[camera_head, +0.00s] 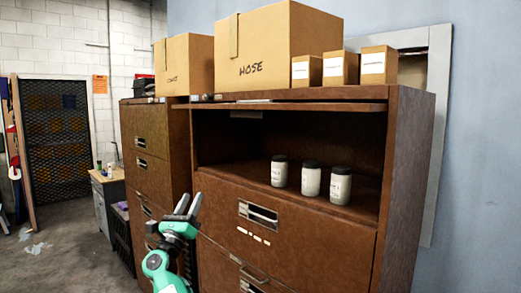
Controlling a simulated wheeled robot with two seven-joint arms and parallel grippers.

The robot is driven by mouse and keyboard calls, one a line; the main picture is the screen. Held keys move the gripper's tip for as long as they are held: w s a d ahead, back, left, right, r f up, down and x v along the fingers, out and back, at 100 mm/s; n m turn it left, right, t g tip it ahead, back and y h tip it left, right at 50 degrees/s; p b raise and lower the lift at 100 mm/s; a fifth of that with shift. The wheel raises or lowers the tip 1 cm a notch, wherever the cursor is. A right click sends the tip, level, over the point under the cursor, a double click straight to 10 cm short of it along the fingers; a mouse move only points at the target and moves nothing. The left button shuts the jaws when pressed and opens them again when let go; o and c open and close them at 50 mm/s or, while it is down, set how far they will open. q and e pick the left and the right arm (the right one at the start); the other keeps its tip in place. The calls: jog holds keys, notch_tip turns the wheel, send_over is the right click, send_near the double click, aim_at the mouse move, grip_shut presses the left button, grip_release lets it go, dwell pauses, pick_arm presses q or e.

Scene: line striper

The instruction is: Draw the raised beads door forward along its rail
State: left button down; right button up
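The raised door (300,106) of the brown cabinet (411,190) lies flat above the open top compartment, its long front edge sticking out a little under the cabinet top. Its rail cannot be made out. Three jars (311,180) with dark lids stand upright inside the compartment; whether they hold beads is too small to tell. My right gripper (192,197), on a teal wrist, is in front of the cabinet's left edge, lower than the door and apart from it. Its two grey fingers point up, spread with nothing between them. My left gripper is not in view.
A large HOSE box (275,48) and several small boxes (340,68) stand on the cabinet top. A second brown cabinet (153,150) adjoins on the left. Closed drawers with a handle (258,213) lie below the compartment. Floor (65,255) is open at the left.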

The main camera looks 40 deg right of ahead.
jog(key=s+d+r+m+g, duration=0.3)
jog(key=s+r+m+g, duration=0.25)
jog(key=r+m, duration=0.35)
jog(key=s+d+r+m+g, duration=0.3)
jog(key=s+r+m+g, duration=0.25)
jog(key=r+m, duration=0.35)
jog(key=m+g+y, duration=0.1)
jog(key=m+y, duration=0.3)
jog(key=m, duration=0.5)
send_near(288, 107)
jog(key=d, duration=0.8)
jog(key=shift+w+d, duration=0.3)
jog(key=shift+w, duration=0.05)
jog(key=shift+d+r, duration=0.1)
jog(key=shift+d, duration=0.75)
jog(key=shift+a, duration=0.1)
grip_shut()
